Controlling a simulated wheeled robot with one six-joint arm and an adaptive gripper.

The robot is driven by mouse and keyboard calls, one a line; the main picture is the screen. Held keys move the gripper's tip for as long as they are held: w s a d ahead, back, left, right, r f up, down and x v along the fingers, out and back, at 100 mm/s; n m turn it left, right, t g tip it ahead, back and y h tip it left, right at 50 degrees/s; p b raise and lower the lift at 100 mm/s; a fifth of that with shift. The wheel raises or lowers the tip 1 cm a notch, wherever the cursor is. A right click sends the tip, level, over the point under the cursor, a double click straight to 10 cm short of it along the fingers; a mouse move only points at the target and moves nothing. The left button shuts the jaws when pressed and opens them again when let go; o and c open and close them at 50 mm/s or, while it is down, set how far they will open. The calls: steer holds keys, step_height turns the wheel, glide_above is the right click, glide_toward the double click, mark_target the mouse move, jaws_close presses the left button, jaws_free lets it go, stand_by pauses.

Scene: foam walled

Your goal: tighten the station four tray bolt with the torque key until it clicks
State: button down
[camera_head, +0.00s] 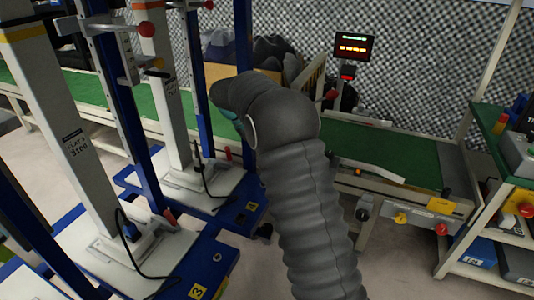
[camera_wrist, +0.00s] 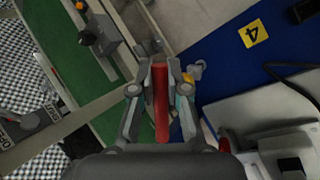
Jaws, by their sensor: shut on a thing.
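In the wrist view my gripper (camera_wrist: 160,88) is shut on a long red handle (camera_wrist: 161,112), which looks like the torque key; its far end is hard to make out. The blue station four base (camera_wrist: 224,58), with its yellow 4 label, lies right of the fingers. It also shows in the head view (camera_head: 262,190), with a white tray plate (camera_head: 215,196) on top. A small brass-coloured part (camera_wrist: 186,88) shows beside the right finger; I cannot tell whether it is the tray bolt. In the head view my own arm hides the gripper and key.
The station three base (camera_head: 222,262) stands nearer, at left. A green conveyor (camera_head: 400,150) with a side rail runs behind. A lit display (camera_head: 353,47) stands at the back. A shelf rack (camera_head: 490,215) is at right. A black cable (camera_wrist: 295,85) lies over the station plate.

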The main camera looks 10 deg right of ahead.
steer(key=shift+r, duration=1.8)
